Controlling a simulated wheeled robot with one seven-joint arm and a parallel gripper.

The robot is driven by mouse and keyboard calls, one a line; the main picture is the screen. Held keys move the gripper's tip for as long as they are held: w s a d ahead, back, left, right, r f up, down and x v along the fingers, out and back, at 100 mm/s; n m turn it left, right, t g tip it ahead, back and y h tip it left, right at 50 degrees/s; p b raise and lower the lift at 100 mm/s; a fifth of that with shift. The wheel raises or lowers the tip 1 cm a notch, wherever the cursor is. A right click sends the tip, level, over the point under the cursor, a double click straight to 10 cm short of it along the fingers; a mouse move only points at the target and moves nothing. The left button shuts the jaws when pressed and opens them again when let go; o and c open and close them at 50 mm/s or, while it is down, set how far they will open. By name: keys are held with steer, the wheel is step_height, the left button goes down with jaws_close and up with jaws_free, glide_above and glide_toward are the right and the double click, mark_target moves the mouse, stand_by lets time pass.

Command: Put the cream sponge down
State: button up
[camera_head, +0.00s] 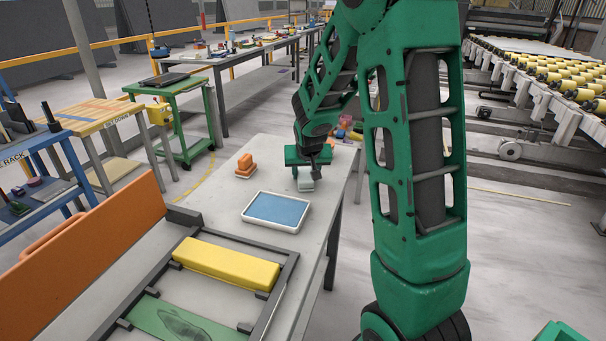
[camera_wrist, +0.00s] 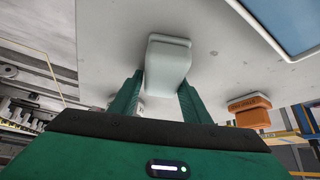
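The cream sponge (camera_head: 305,184) is a pale, greyish block below my gripper (camera_head: 308,171), over the right part of the stone slab (camera_head: 231,207). In the wrist view the sponge (camera_wrist: 168,58) sits between the two green fingers of my gripper (camera_wrist: 162,84). The fingers lie along both its sides with no clear gap, so my gripper looks shut on it. Its far end shows a lighter, wider rim. I cannot tell whether its underside touches the slab.
A white-rimmed blue tray (camera_head: 277,211) lies nearer on the slab. An orange block on a pale base (camera_head: 245,166) stands to the left. A yellow block (camera_head: 226,262) lies in a dark frame. Small coloured items (camera_head: 349,128) are behind my gripper. Bare slab lies between tray and orange block.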

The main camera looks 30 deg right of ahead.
steer(key=shift+s+a+f, duration=0.1)
steer(key=shift+a+f, duration=0.25)
steer(key=shift+a+r, duration=0.15)
steer(key=shift+r, duration=0.25)
steer(key=d+v, duration=0.1)
steer(key=v, duration=1.1)
steer(key=s+a+f+g+y, duration=0.1)
steer(key=s+g, duration=0.2)
steer(key=s, duration=1.3)
steer(key=s+a+f+g+y, duration=0.1)
steer(key=s+g+y, duration=0.1)
steer(key=s, duration=1.3)
steer(key=shift+s+a+m+g+y, duration=0.3)
steer(key=shift+s+a+g, duration=0.1)
steer(key=shift+f, duration=0.1)
steer(key=shift+w+f, duration=0.25)
steer(key=shift+w, duration=0.35)
